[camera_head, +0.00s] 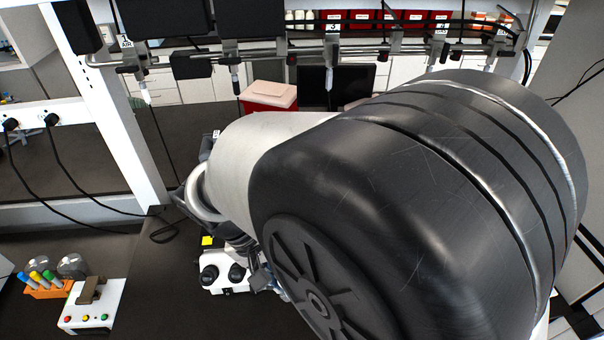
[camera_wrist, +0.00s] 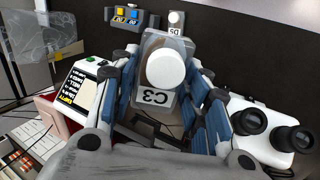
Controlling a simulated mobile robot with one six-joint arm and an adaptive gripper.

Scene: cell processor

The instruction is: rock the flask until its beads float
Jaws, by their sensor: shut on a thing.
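In the wrist view, my gripper (camera_wrist: 160,88) is shut on a clear flask (camera_wrist: 152,46) with a round white cap and a label reading C3, which appears upside down. Blue finger pads lie on both sides of the flask. The cap faces the camera and hides much of the inside, and I cannot make out any beads or whether they float. In the head view, my own arm covers the flask and most of the gripper.
A white microscope (camera_wrist: 262,132) with two black eyepieces stands close on the right in the wrist view. A device with a lit screen (camera_wrist: 76,92) is on the left. In the head view, a tube rack (camera_head: 45,290) and a white button box (camera_head: 92,308) stand at lower left.

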